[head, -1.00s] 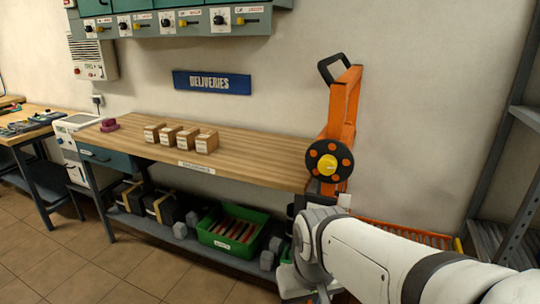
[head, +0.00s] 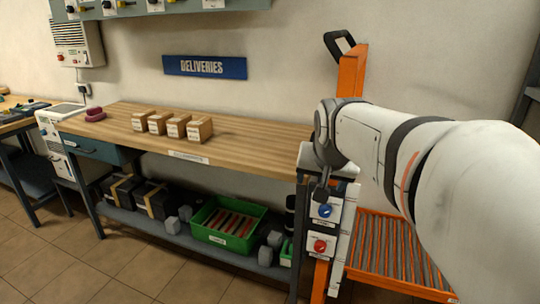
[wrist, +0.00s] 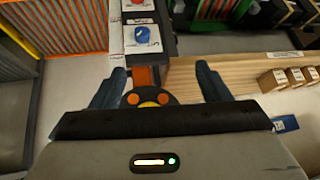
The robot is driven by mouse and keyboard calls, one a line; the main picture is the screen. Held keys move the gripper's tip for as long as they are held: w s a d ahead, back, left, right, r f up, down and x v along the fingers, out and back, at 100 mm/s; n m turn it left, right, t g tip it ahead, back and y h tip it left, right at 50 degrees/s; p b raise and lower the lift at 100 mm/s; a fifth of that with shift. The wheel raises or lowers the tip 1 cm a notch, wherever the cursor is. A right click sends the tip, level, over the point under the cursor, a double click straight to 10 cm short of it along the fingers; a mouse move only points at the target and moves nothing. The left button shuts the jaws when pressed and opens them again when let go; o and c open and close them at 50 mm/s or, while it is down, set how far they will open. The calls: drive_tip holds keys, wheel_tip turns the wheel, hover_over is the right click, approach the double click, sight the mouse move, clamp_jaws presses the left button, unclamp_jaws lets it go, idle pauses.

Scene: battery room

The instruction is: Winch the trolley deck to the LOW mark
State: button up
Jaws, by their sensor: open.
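The orange trolley mast (head: 351,75) with its black handle (head: 338,43) stands at the right end of the bench. The trolley deck (head: 395,252), an orange frame with grey slats, sits low at the right; it also shows at the top left of the wrist view (wrist: 70,25). A pale strip (head: 343,240) runs down beside the mast; I cannot read a LOW mark. The black winch wheel with orange spots (wrist: 150,99) shows in the wrist view; my arm hides it in the head view. My gripper (wrist: 160,86) is open, its fingers either side of the wheel, apparently not touching it.
A panel with a blue knob (head: 325,210) and a red knob (head: 320,246) is below my wrist. The wooden bench (head: 240,152) carries several small boxes (head: 170,125). A green crate (head: 228,222) sits on the shelf below. The floor at front left is clear.

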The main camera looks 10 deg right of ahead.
drive_tip(key=w+d+r+m+t+h+b, duration=0.2)
drive_tip(key=w+d+r+m, duration=0.1)
drive_tip(key=w+d+r, duration=0.35)
drive_tip(key=x, duration=0.4)
drive_tip(key=b+x, duration=0.1)
drive_tip(key=x, duration=0.2)
drive_tip(key=shift+s+a+f, duration=0.15)
drive_tip(key=shift+s+f, duration=0.15)
drive_tip(key=shift+f, duration=0.15)
drive_tip(key=c, duration=0.9)
drive_tip(key=shift+c, duration=0.4)
drive_tip(key=shift+a+n, duration=0.1)
drive_tip(key=shift+n, duration=0.2)
